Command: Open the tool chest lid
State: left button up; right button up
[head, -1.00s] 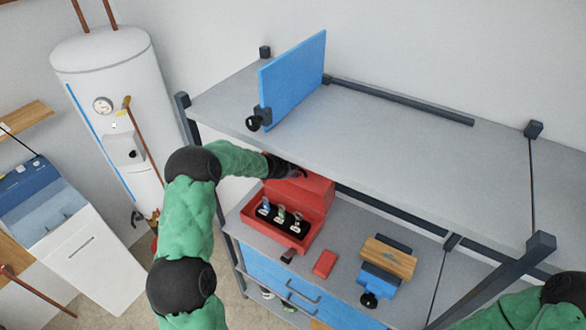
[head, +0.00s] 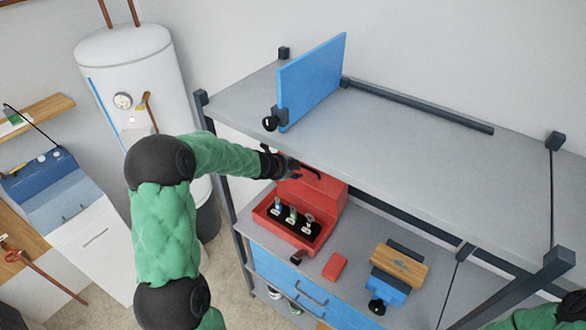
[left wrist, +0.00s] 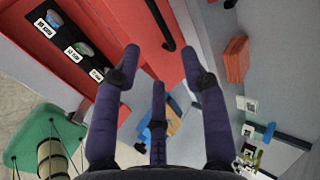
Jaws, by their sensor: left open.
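The red tool chest (head: 328,204) stands on the shelf below the grey top board. Its front tray is uncovered and holds several small labelled items on a black insert (head: 284,220). Behind the tray, the red lid part (head: 322,188) carries a black handle (head: 306,169). My left gripper (head: 288,166) is at the handle's left end, below the top board's edge. In the left wrist view, its purple fingers (left wrist: 160,68) are spread and empty, with the handle (left wrist: 160,22) beyond them. My right gripper is out of view.
The grey top board (head: 420,140) overhangs the chest, with a blue panel (head: 312,85) standing on it. A small red block (head: 335,266) and a wood-topped blue tool (head: 398,265) lie right of the chest. Blue drawers (head: 290,282) are below.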

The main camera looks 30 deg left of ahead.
pick_arm(q)
jog(key=shift+s+r, duration=0.15)
jog(key=c, duration=0.4)
jog(key=shift+b, duration=0.3)
grip_shut()
jog(key=s+f+n+t+b, duration=0.2)
jog(key=s+n+b, duration=0.1)
jog(key=n+b, duration=0.4)
jog(key=n+t+b, duration=0.3)
jog(key=n+b, duration=0.8)
jog(key=b, duration=0.2)
send_over(308, 180)
jog(key=s+a, duration=0.2)
jog(key=f, duration=0.5)
jog(key=shift+w+a, duration=0.2)
jog(key=shift+w, duration=0.05)
